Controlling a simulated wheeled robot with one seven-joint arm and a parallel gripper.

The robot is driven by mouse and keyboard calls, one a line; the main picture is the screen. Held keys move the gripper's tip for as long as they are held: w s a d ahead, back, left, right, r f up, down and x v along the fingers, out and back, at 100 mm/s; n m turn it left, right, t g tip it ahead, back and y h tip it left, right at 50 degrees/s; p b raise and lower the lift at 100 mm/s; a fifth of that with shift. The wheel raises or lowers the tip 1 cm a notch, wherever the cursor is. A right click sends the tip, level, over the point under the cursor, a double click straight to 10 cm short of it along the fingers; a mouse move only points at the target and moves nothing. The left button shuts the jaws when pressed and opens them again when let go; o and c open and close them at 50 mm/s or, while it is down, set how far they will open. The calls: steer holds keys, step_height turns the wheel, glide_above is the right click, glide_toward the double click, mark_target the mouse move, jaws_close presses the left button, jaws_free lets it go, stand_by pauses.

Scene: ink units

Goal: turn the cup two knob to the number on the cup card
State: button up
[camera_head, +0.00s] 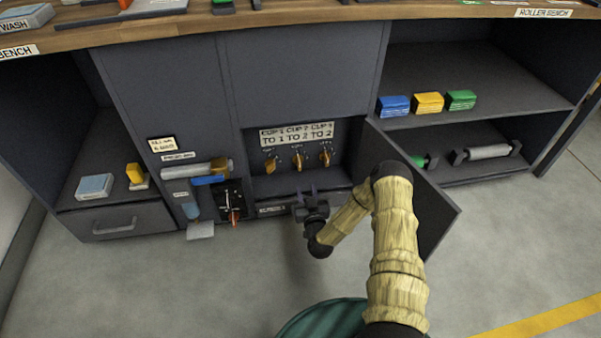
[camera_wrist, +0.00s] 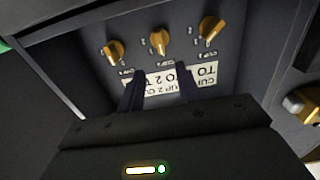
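The cup card (camera_head: 297,133) is a white plate above three orange-yellow knobs in an open recess. It seems to read cup 1 to 1, cup 2 to 2, cup 3 to 2. The cup two knob (camera_head: 297,159) is the middle one; its pointer stands near upright, but its number is too small to read. In the wrist view the card (camera_wrist: 165,79) is upside down and the cup two knob (camera_wrist: 159,40) is again in the middle. My gripper (camera_head: 308,190) is in front of the recess, below the knobs. Its fingers (camera_wrist: 161,75) are apart and empty, not touching the knob.
The cup one knob (camera_head: 270,163) and cup three knob (camera_head: 325,155) flank it closely. An open door (camera_head: 430,195) stands right of the recess, beside my arm. A red-handled switch (camera_head: 234,216) is to the left.

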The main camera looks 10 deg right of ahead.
mark_target(300, 167)
steer(key=w+b, duration=0.5)
steer(key=w, duration=0.5)
steer(key=shift+w+f, duration=0.1)
steer(key=shift+f, duration=0.1)
steer(key=shift+w+r, duration=0.2)
steer(key=shift+w, duration=0.45)
jaws_close()
